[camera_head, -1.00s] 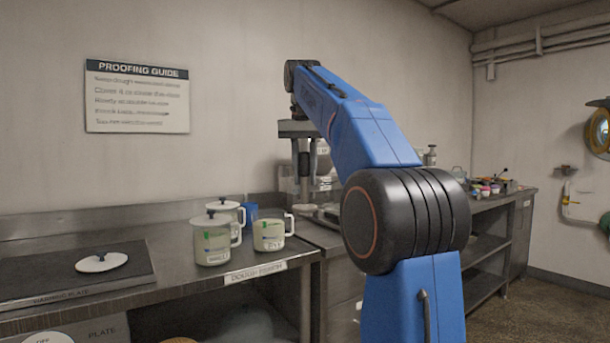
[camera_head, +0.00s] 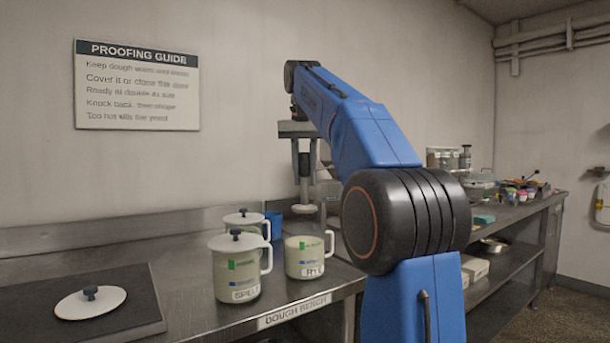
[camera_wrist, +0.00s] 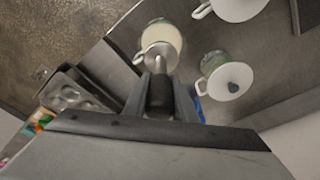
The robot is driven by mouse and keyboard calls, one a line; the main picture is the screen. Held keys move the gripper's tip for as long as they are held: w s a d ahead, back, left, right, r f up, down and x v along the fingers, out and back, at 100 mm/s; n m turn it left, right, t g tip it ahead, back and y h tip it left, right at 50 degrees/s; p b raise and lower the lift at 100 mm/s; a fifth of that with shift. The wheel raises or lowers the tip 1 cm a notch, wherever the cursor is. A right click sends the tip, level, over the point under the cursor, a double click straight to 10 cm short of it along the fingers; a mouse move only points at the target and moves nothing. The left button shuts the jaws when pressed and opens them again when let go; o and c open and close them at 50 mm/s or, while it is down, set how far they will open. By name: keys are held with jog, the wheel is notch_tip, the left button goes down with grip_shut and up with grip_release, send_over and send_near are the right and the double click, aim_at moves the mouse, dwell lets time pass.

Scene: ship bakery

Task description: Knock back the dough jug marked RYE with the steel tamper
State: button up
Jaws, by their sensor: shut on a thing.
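The open jug marked RYE (camera_head: 306,262) stands near the front edge of the bench, its white handle to the right. Pale dough (camera_wrist: 166,32) shows inside it in the wrist view. My gripper (camera_head: 303,168) is shut on the steel tamper (camera_head: 303,209), which hangs upright with its round foot down. In the head view the foot is above and behind the jug's rim, apart from it. In the wrist view the foot (camera_wrist: 158,56) overlaps part of the jug's opening. My gripper hides the tamper's upper part.
The lidded SPELT jug (camera_head: 236,276) stands just left of RYE. Another lidded jug (camera_head: 244,218) and a blue cup (camera_head: 273,225) are behind. A loose white lid (camera_head: 90,302) lies on the dark plate (camera_head: 135,300) at left. A side counter (camera_head: 530,208) holds several items.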

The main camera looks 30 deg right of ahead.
aim_at(305, 204)
jog(key=shift+f, duration=3.65)
jog(key=shift+f, duration=2.75)
jog(key=shift+r, duration=0.1)
jog(key=shift+r, duration=5.4)
